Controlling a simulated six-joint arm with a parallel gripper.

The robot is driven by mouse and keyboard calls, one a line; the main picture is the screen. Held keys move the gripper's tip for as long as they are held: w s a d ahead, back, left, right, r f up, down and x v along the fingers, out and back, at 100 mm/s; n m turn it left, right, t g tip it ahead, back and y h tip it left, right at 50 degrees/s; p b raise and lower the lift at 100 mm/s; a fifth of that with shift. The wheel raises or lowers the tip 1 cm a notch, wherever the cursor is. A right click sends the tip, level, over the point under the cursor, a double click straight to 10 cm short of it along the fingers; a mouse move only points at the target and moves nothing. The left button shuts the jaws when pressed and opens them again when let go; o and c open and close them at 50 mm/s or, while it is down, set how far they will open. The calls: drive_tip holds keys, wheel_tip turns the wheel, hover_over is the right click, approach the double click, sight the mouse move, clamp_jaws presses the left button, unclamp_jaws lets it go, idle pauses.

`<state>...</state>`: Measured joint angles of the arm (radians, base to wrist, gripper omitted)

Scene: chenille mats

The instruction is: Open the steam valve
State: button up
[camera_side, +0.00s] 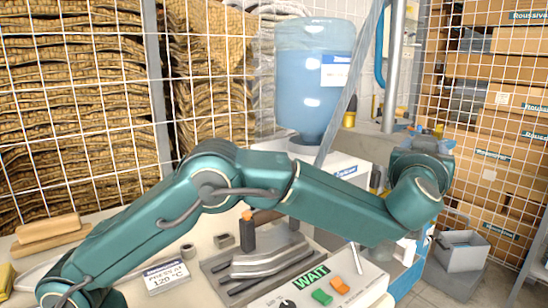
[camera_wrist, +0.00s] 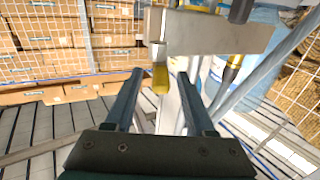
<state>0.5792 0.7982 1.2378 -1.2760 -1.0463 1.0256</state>
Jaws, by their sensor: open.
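My gripper (camera_wrist: 160,78) is open in the wrist view, its two dark fingers spread apart. A yellow-tipped grey fitting (camera_wrist: 161,79) shows in the gap between the fingertips, in front of a beige bracket-like plate (camera_wrist: 215,32). I cannot tell its distance, or whether it is the steam valve's handle. A second yellow-banded fitting (camera_wrist: 231,70) is to the right of the fingers. In the side view, my wrist is at the right, in front of the grey pipework (camera_side: 392,75), and the fingers are hidden. No valve is clearly recognisable there.
A blue water bottle (camera_side: 312,75) stands on a white unit behind my arm. In front are a press (camera_side: 262,262) and a panel (camera_side: 365,290) with a WAIT sign. A grey bin (camera_side: 462,252) is on the floor at right, near wire mesh and stacked boxes (camera_side: 500,130).

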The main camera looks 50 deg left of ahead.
drive_tip(key=v, duration=0.4)
